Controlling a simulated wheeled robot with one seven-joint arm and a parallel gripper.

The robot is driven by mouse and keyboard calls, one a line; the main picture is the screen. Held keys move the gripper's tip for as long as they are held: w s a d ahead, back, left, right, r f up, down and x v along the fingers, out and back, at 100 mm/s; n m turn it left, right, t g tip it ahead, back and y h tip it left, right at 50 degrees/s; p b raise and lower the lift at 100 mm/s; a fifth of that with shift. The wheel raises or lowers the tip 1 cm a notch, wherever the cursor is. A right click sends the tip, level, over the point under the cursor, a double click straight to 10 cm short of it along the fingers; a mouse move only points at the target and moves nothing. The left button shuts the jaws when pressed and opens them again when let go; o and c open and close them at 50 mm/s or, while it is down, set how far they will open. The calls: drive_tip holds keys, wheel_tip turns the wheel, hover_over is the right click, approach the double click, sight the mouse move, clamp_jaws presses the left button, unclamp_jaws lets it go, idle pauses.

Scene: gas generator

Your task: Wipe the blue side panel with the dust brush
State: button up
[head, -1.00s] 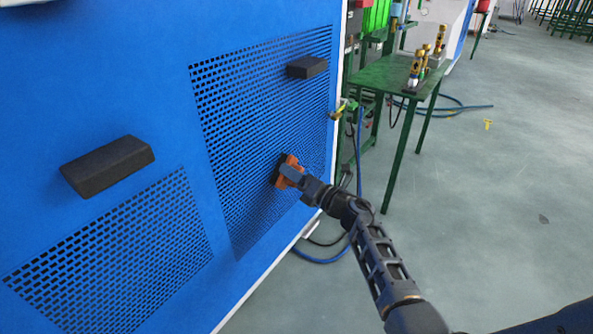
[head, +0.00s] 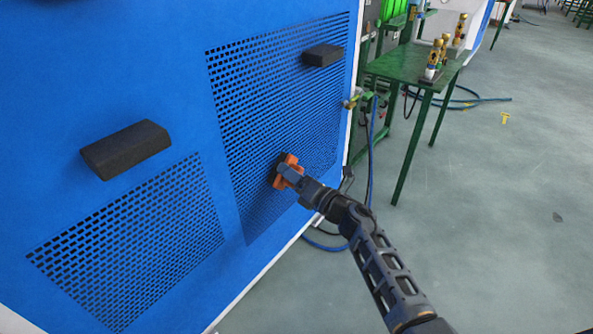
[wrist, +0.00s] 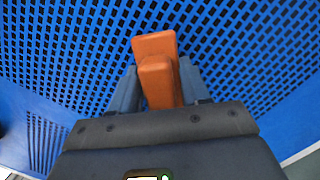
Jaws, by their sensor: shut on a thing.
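The blue side panel (head: 222,185) stands at the left of the head view, with two perforated grille areas. My gripper (head: 287,174) is shut on the orange handle of the dust brush (head: 291,161). The brush is at the lower middle of the right grille (head: 285,110), with its dark bristle side toward the panel. In the wrist view the orange brush (wrist: 157,62) sits between my two fingers, with the grille behind it. Its bristles are hidden there, so I cannot tell how firmly it touches the panel.
Two black handles stick out from the panel, one at left (head: 126,149) and one at upper right (head: 323,55). A green table (head: 405,68) with brass fittings stands right of the panel. A blue hose (head: 325,246) lies near the panel's foot. The floor at right is open.

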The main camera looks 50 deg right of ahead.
drive_tip(key=shift+a, duration=1.05)
drive_tip(key=s+p, duration=0.1)
drive_tip(key=s, duration=0.5)
drive_tip(key=shift+d, duration=0.15)
drive_tip(key=shift+r, duration=0.1)
drive_tip(key=shift+s+p, duration=0.3)
drive_tip(key=shift+s, duration=1.2)
